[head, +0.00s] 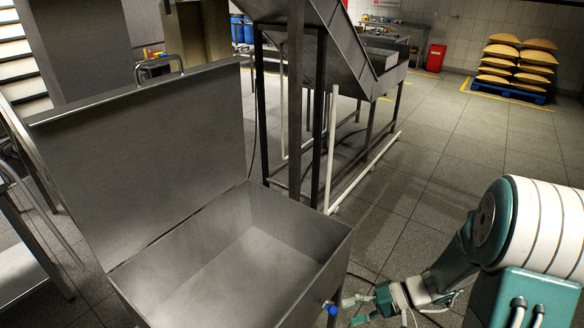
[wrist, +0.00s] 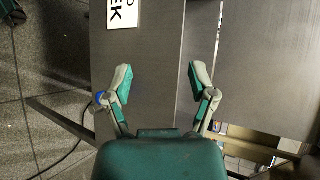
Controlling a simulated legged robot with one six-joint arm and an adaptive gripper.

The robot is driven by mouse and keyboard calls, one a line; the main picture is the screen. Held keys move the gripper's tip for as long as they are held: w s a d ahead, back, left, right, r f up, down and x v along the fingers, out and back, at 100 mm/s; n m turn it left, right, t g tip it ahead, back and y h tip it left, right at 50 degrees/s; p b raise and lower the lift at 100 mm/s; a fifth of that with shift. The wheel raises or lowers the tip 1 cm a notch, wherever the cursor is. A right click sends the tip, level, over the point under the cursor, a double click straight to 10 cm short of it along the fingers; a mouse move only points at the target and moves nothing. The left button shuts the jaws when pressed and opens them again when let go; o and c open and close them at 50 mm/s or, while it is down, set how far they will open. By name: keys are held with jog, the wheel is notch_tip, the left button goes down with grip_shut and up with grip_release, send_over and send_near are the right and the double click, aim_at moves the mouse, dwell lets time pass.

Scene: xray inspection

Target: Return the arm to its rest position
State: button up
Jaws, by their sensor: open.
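My gripper (wrist: 161,76) is open and empty in the wrist view, its two green and grey fingers spread apart. Grey metal surface shows behind and between them. In the head view my gripper (head: 345,308) is low in the picture, beside the front right corner of a steel bin (head: 325,232). I cannot tell whether a finger touches the bin. My green and white arm stretches from the right edge toward it.
The bin looks empty, with a tall steel back panel (head: 150,150). A steel chute (head: 325,45) on a dark frame stands behind it. Bare tiled floor (head: 440,180) lies to the right. Stacked sacks (head: 515,65) are far back. A white label (wrist: 123,12) shows in the wrist view.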

jog(key=s+r+t+h, duration=0.2)
jog(key=s+r+h, duration=0.1)
jog(key=r, duration=0.3)
jog(key=s+d+r+n+t+h, duration=0.1)
jog(key=s+r+t+h, duration=0.1)
jog(key=s+r+h, duration=0.2)
jog(key=s+d+r+t+h, duration=0.1)
jog(key=s+r+h, duration=0.3)
jog(key=r, duration=0.5)
jog(key=shift+r+n+t+h, duration=0.25)
jog(key=shift+n+t+h, duration=0.2)
jog(key=shift+h, duration=0.55)
